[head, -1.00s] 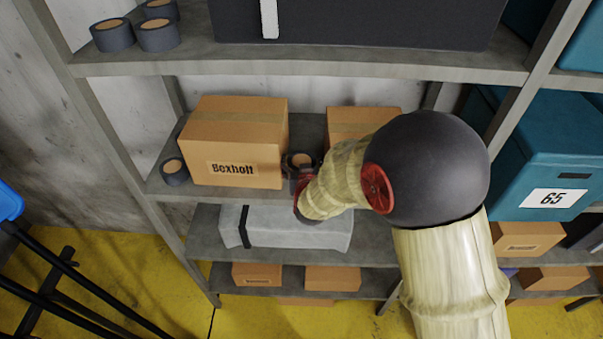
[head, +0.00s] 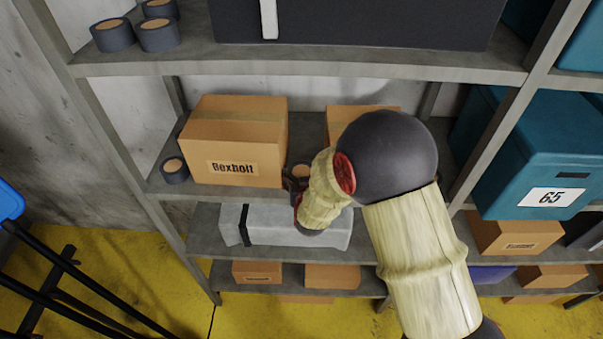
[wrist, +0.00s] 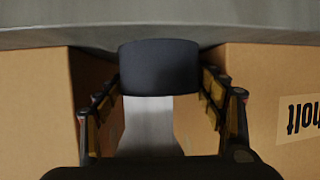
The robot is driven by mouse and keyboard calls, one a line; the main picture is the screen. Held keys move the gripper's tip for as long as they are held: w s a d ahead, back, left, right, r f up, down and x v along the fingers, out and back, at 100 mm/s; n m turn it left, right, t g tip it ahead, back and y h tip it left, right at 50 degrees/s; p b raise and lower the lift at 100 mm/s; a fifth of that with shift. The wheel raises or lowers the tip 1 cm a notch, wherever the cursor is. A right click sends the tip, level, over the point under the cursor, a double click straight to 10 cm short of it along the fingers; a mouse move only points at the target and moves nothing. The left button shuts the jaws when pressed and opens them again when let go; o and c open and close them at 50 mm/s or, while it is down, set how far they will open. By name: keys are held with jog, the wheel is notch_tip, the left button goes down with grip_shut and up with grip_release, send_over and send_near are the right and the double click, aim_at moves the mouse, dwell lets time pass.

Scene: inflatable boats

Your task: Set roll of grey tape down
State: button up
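The roll of grey tape (wrist: 160,67) is dark grey and sits between the two fingertips of my gripper (wrist: 160,78) in the wrist view, which looks upside down. Both fingers meet its sides, so my gripper is shut on it. In the head view only the tan core of the roll (head: 301,170) and a little of its rim show, beside my gripper (head: 293,184), at the gap between two cardboard boxes on the middle shelf (head: 160,188). Whether the roll touches the shelf board is hard to tell.
Another grey tape roll (head: 174,170) sits at the shelf's left end. A grey case (head: 270,226) lies on the shelf below. The upper shelf edge (head: 300,68) overhangs.

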jog(key=shift+o, duration=0.2)
jog(key=shift+r, duration=0.2)
jog(key=shift+s+r, duration=0.15)
jog(key=b+v, duration=0.2)
jog(key=v, duration=0.9)
jog(key=shift+s, duration=0.35)
jog(key=shift+r, duration=0.1)
jog(key=s+d+r+g+y, duration=0.1)
jog(key=s+d+r+g, duration=0.15)
jog(key=s+r, duration=0.2)
jog(key=s+d+r+g, duration=0.1)
jog(key=s+d+r, duration=0.25)
jog(key=r, duration=0.25)
jog(key=s+d+r+g+h, duration=0.1)
jog(key=s+d+r+g, duration=0.1)
jog(key=s+d, duration=0.4)
jog(key=s+d+r+m+g+h, duration=0.1)
jog(key=s+d, duration=0.5)
jog(key=s, duration=0.7)
notch_tip(320, 180, up, 2)
jog(key=shift+d+r+g, duration=0.2)
jog(key=shift+d+g, duration=0.05)
jog(key=shift+g, duration=0.4)
